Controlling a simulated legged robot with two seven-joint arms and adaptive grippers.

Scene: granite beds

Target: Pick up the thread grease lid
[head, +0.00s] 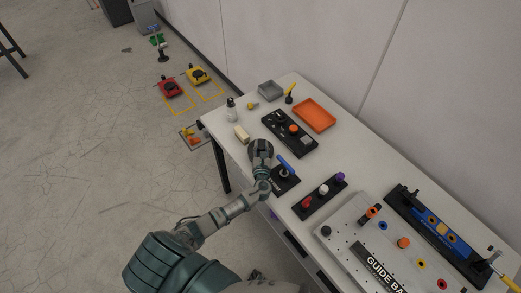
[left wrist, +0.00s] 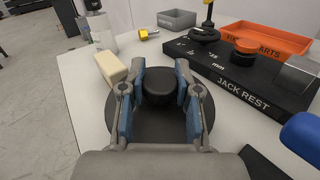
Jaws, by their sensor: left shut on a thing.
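The thread grease lid (left wrist: 160,88) appears in the left wrist view as a black round knob above a wide dark disc. My left gripper (left wrist: 160,97) is shut on the knob, with a blue-padded finger on each side. In the head view my left gripper (head: 260,152) is over the near left part of the table, and its dark round end covers most of what it holds. I cannot tell whether the disc touches the table. My right gripper is in neither view.
The black jack rest block (head: 289,133) and orange tray (head: 314,114) stand behind. A cream block (head: 242,133) and white bottle (head: 231,109) are at the left edge. A blue-handled tool (head: 286,166) is close on the right. The guide base (head: 345,235) fills the front right.

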